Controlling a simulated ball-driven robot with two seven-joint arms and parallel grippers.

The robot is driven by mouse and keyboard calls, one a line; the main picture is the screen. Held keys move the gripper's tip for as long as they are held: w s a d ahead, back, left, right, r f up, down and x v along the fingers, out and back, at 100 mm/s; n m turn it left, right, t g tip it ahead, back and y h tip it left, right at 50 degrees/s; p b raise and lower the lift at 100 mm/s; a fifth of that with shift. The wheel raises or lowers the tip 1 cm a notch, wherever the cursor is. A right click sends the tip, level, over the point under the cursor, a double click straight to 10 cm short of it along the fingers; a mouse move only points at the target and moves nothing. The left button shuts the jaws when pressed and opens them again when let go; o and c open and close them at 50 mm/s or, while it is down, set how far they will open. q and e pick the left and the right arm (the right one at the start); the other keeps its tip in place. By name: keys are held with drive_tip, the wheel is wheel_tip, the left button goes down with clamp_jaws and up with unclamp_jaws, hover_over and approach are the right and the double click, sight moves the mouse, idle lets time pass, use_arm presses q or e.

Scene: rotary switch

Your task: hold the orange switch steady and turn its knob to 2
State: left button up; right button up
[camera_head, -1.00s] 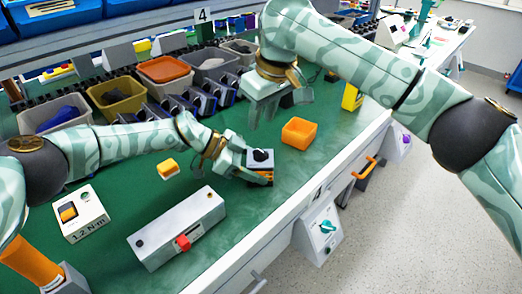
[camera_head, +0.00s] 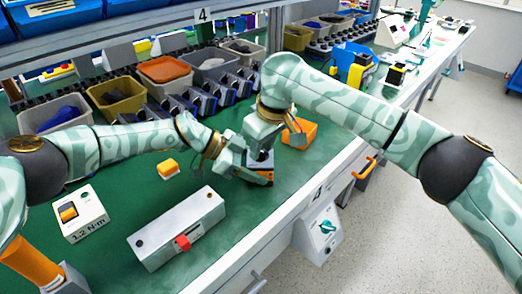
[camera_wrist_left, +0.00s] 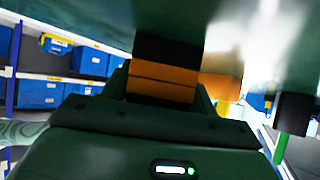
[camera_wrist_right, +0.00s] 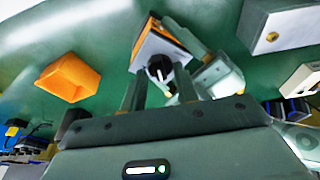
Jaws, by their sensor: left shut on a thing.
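The orange switch (camera_head: 262,177) has a black knob on top and sits on the green bench top. My left gripper (camera_head: 246,168) is shut on its body; the left wrist view shows the orange and black body (camera_wrist_left: 162,84) between the fingers. My right gripper (camera_head: 262,142) points down just above the switch and hides most of the knob in the head view. In the right wrist view my right gripper's fingers (camera_wrist_right: 158,92) are apart, with the black knob (camera_wrist_right: 160,67) at the gap between their tips. The knob has a white mark; no number is readable.
An orange bin (camera_head: 303,132) stands close behind the right gripper. A grey box with a red part (camera_head: 178,229), a white 1.2 N·m box (camera_head: 80,214) and a small yellow-orange block (camera_head: 168,168) lie to the left. The bench's front edge is close to the switch.

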sight(263, 151)
clamp_jaws()
drive_tip(key=m+h, duration=0.1)
drive_tip(key=m, duration=0.4)
drive_tip(key=shift+t, duration=0.3)
drive_tip(key=m+h, duration=0.1)
drive_tip(key=m, duration=0.3)
drive_tip(key=shift+d, duration=0.1)
drive_tip(key=shift+c, duration=0.8)
unclamp_jaws()
drive_tip(key=shift+d+f+m, duration=0.1)
drive_tip(key=shift+m, duration=0.4)
drive_tip(key=o, duration=0.3)
drive_tip(key=shift+s+a, duration=0.1)
drive_tip(key=shift+a, duration=0.1)
drive_tip(key=shift+w+v, duration=0.2)
drive_tip(key=shift+v, duration=0.65)
drive_tip(key=shift+w+v, duration=0.2)
drive_tip(key=shift+v, duration=0.65)
drive_tip(key=shift+w+v, duration=0.15)
drive_tip(key=shift+v, duration=0.7)
